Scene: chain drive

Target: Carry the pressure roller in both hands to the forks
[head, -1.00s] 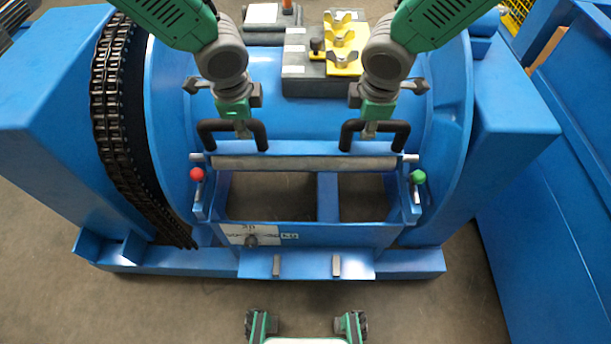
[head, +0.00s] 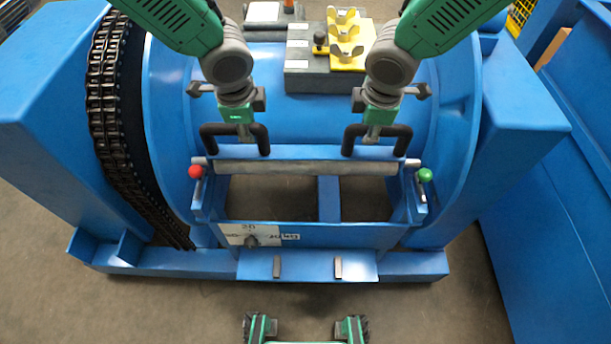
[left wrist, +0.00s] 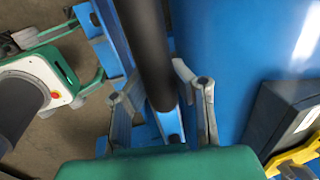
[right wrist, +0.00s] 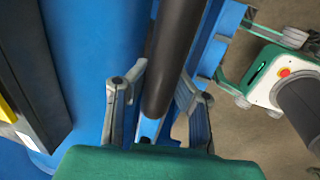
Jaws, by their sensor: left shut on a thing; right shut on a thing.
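The pressure roller is a long grey cylinder (head: 305,168) under a blue bar with two black handles. It lies level across the blue frame's opening. My left gripper (head: 243,135) is shut on the left black handle (head: 207,136), whose dark bar shows in the left wrist view (left wrist: 150,50). My right gripper (head: 372,138) is shut on the right black handle (head: 403,140), also dark in the right wrist view (right wrist: 173,60). The roller's shaft ends lie near the side brackets with the red knob (head: 195,172) and the green knob (head: 425,175). I cannot tell whether they touch the forks.
A black chain (head: 108,120) runs down the left of the drum. A grey block with a yellow fixture (head: 347,45) stands behind. A labelled blue front plate (head: 305,235) lies below the opening. Blue housings flank both sides.

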